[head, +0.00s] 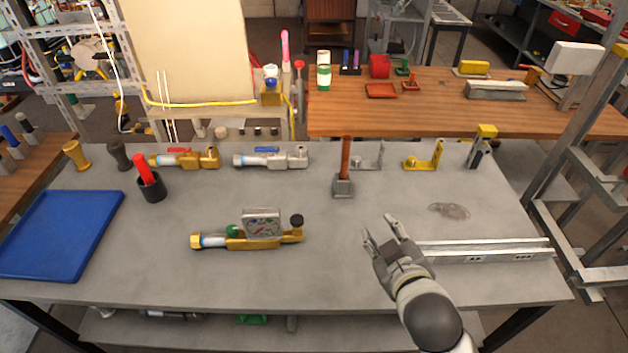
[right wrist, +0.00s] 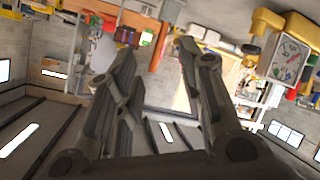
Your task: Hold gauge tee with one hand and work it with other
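The gauge tee (head: 248,232) lies on the grey table in the head view, left of the middle. It has a brass body, a square grey dial facing up, a green part beside the dial and a black knob at its right end. Its dial and brass part also show in the right wrist view (right wrist: 290,60) at the upper right. My right gripper (head: 380,228) is open and empty, right of the gauge tee and apart from it. In the right wrist view the two fingers (right wrist: 150,85) stand apart with nothing between them. My left gripper is not in view.
A blue tray (head: 62,234) lies at the left. A black cup with a red handle (head: 148,180), brass and silver valves (head: 270,157), a brush-like tool (head: 343,180) and brackets stand toward the back. A metal rail (head: 485,251) lies at the right. The front middle is clear.

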